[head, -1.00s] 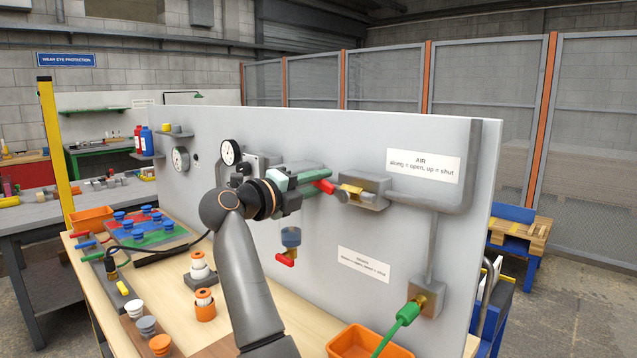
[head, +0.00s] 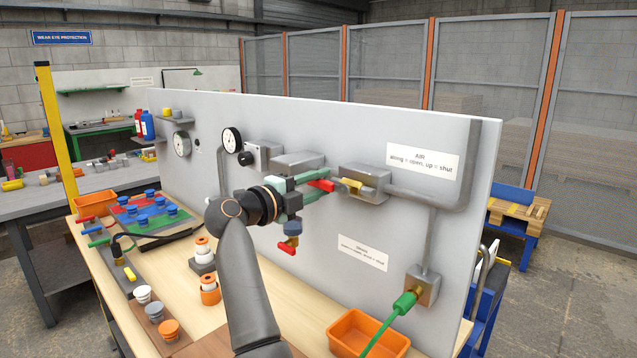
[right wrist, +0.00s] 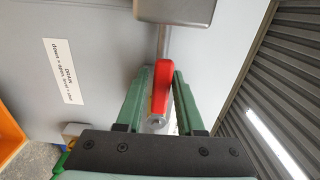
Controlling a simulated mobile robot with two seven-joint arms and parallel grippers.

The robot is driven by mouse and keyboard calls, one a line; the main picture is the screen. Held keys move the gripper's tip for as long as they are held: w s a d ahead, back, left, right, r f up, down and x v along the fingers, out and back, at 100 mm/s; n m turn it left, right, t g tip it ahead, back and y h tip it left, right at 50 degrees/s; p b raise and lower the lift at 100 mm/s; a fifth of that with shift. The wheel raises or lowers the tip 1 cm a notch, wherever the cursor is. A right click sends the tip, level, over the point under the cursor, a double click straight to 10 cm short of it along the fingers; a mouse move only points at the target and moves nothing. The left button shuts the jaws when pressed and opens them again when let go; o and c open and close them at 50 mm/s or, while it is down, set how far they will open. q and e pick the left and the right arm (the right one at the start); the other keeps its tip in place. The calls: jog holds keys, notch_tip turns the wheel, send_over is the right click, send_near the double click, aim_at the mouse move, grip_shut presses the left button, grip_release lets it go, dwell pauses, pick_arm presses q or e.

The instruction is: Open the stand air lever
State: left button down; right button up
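The red air lever (head: 320,185) points left in the head view from its brass stem (head: 352,186), at a grey valve block (head: 370,180) on the panel. In the right wrist view the red lever (right wrist: 161,92) lies between my two green fingers, in front of the grey block (right wrist: 176,10). My right gripper (head: 312,186) is open around the lever. A gap shows beside the lever's near end; whether a fingertip touches its far part is unclear. My left gripper is not in view.
An AIR label (head: 422,162) reads along open, up shut.

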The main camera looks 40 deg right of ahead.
jog(key=shift+o, duration=1.2)
jog(key=shift+a, duration=0.1)
jog(key=s+a+b, duration=0.1)
jog(key=a+b, duration=0.1)
jog(key=a, duration=1)
jog(key=shift+a, duration=0.15)
